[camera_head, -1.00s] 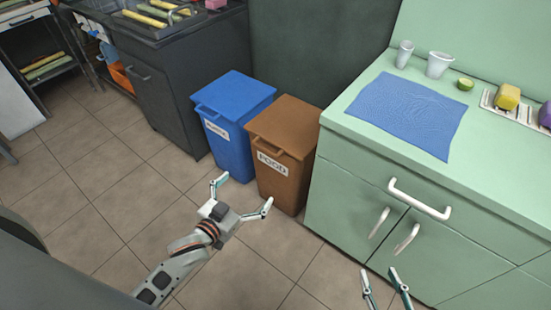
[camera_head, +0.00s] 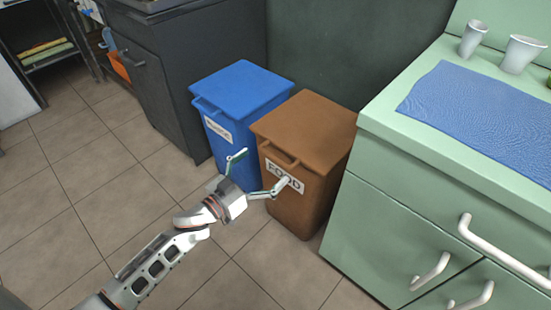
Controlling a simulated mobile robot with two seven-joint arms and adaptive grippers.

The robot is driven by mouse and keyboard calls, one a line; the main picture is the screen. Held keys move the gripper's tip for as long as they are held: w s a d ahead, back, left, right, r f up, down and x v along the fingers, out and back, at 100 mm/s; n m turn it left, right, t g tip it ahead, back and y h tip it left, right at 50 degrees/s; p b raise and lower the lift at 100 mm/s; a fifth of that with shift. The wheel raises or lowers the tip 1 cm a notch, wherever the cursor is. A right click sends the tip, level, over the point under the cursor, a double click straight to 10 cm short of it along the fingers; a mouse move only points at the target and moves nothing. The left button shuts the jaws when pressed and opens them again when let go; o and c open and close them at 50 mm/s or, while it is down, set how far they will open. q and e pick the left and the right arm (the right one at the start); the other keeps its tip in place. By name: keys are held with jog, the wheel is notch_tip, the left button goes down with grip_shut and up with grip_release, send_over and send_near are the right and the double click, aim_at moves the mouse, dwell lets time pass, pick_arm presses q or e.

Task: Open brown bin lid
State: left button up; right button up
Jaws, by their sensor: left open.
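The brown bin (camera_head: 305,213) stands on the tiled floor against the dark wall, with a label reading FOOD on its front. Its brown lid (camera_head: 308,127) is shut and has a handle (camera_head: 277,155) at the front edge. My left gripper (camera_head: 262,170) is open and empty in front of the bin. One of its fingers overlaps the FOOD label in the picture; I cannot tell whether it touches the bin. The other finger shows in front of the blue bin's lower front. My right gripper is out of view.
A blue bin (camera_head: 240,90) with a shut lid stands just left of the brown one. A green cabinet (camera_head: 400,225) with white handles stands close on the right, with a blue cloth (camera_head: 485,115) and two cups on top. A dark cabinet (camera_head: 165,85) is at the left. The floor in front is clear.

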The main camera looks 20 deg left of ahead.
aim_at(274, 156)
pick_arm(q)
jog(key=b+x, duration=0.1)
jog(key=x, duration=0.3)
jog(key=shift+w+f, duration=0.15)
jog(key=shift+w, duration=0.05)
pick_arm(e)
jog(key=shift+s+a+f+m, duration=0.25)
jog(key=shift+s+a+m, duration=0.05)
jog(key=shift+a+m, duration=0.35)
